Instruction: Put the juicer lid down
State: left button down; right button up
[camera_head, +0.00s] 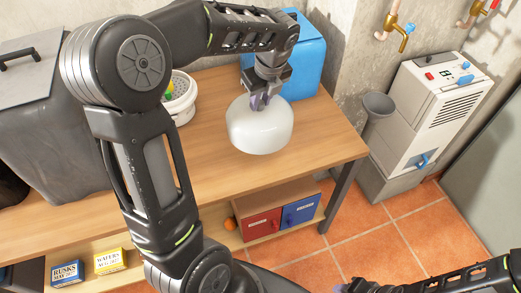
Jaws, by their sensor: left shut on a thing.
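The juicer lid (260,132) is a white, rounded, drum-like piece. It is in the right half of the wooden table's area in the head view. My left gripper (262,100) points down and is shut on the top of the lid. I cannot tell whether the lid's underside touches the tabletop or is held a little above it. My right arm comes in at the lower right, low over the floor; the fingertips of my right gripper (345,286) show only in part at the bottom edge.
The wooden table (215,175) has free room left of and in front of the lid. A dehumidifier-like machine (425,115) stands right.

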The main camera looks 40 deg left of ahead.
aim_at(262, 111)
pick_arm(q)
jog(key=shift+f, duration=3.1)
notch_tip(262, 111, down, 4)
jog(key=shift+r, duration=0.15)
jog(key=c, duration=1.2)
grip_release()
